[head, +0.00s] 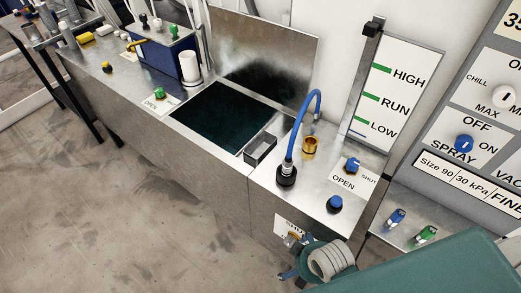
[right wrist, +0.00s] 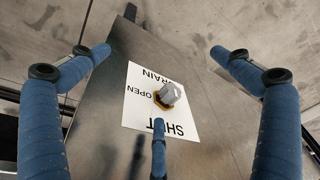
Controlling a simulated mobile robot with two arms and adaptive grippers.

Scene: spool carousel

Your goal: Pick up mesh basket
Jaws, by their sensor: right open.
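No mesh basket can be told for certain. A small open-topped grey metal box (head: 261,149) sits at the right edge of the dark, liquid-filled tank (head: 212,116) in the head view; I cannot tell whether its walls are mesh. My right gripper (head: 290,258) is low in front of the counter, well below and right of that box. In the right wrist view its blue fingers (right wrist: 162,55) are spread open and empty. They face a drain valve knob (right wrist: 170,95) on a white SHUT/OPEN label (right wrist: 150,103). My left gripper is not in view.
A blue hose (head: 305,110) arches over the counter beside a brass cup-like fitting (head: 310,146). A blue valve knob (head: 351,165) and a level gauge (head: 390,92) stand to the right. A blue box (head: 165,55) stands left of the tank. The floor in front is clear.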

